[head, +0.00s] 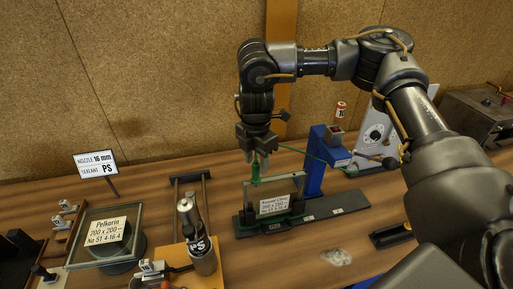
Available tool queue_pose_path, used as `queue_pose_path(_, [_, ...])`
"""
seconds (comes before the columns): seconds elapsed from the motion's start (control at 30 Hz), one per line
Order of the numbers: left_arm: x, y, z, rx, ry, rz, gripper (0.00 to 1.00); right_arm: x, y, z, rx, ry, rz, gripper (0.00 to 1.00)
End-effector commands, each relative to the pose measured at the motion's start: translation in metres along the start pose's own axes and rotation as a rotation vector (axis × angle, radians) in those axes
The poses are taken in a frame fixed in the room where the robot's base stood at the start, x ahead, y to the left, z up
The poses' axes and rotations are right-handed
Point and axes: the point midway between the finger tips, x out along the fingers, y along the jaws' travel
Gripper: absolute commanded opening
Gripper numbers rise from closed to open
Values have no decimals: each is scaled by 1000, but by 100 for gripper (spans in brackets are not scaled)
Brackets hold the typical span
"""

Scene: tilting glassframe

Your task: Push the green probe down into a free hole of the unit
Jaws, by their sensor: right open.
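The green probe (256,172) stands upright at the top left end of the glass unit (293,187). Its tip meets the unit's top edge; I cannot tell how deep it sits in a hole. The unit is an upright clear pane with a white label, standing on a dark rail. My right gripper (257,160) points straight down over the probe, with its open fingertips around the probe's upper end. The holes are too small to see. My left gripper is not in view.
A green cable runs to a blue stand (318,160) behind the unit. A sealant canister marked PS (203,258) stands left of the unit. A framed Pelkorin pane (91,250) lies further left. A crumpled clear piece (336,257) lies in front. A grey box (478,118) stands at right.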

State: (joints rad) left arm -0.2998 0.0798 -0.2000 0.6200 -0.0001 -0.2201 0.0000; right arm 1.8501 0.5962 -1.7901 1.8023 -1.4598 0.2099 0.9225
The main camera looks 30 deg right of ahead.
Motion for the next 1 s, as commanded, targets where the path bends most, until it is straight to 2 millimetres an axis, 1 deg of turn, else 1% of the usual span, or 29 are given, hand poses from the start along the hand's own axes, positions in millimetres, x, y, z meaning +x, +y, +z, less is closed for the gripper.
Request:
queue_pose_path(0.03, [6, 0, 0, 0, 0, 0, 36, -9, 1, 0, -1, -3, 6, 44])
queue_pose_path(0.2, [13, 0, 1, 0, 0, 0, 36, -40, 1, 0, 0, -3, 5, 44])
queue_pose_path(0.3, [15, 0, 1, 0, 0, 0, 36, -54, 0, 0, 0, -2, 3, 44])
queue_pose_path(0.4, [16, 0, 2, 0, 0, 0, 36, -63, 0, 0, -1, -1, 1, 44])
queue_pose_path(0.57, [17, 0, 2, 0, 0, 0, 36, -69, 0, 0, 0, 0, 0, 44])
queue_pose_path(1.0, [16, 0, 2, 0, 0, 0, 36, -69, 0, 0, 0, 0, 0, 44])
